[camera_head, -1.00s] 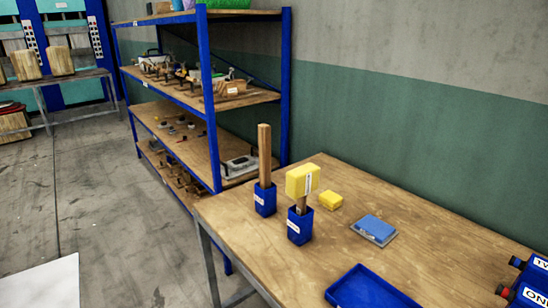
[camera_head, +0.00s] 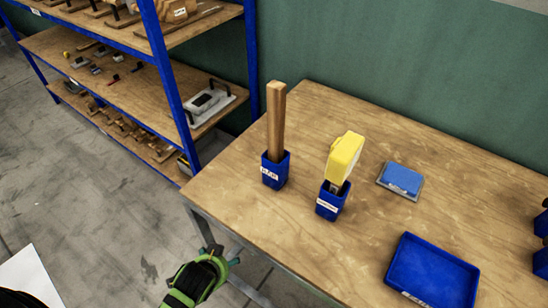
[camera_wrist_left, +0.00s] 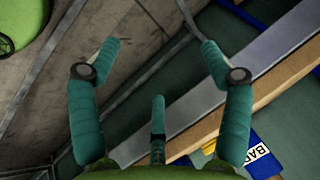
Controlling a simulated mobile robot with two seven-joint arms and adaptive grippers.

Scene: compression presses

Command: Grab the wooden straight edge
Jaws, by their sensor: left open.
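The wooden straight edge (camera_head: 276,115) is a long light-brown bar standing upright in a blue labelled holder (camera_head: 275,171) near the left end of the wooden table. My left gripper (camera_head: 220,257) is low at the bottom of the head view, in front of the table's near edge and apart from the bar. In the left wrist view its teal fingers (camera_wrist_left: 161,45) are spread and empty. That view also shows part of a blue holder with a white label (camera_wrist_left: 262,155) past the table edge; the bar is not clearly seen there. My right gripper is not in view.
A second blue holder (camera_head: 333,201) with a yellow-headed tool (camera_head: 345,156) stands right of the bar. A blue block on a grey plate (camera_head: 401,180) and a blue tray (camera_head: 433,270) lie farther right. A blue-framed shelf (camera_head: 168,85) stands behind left.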

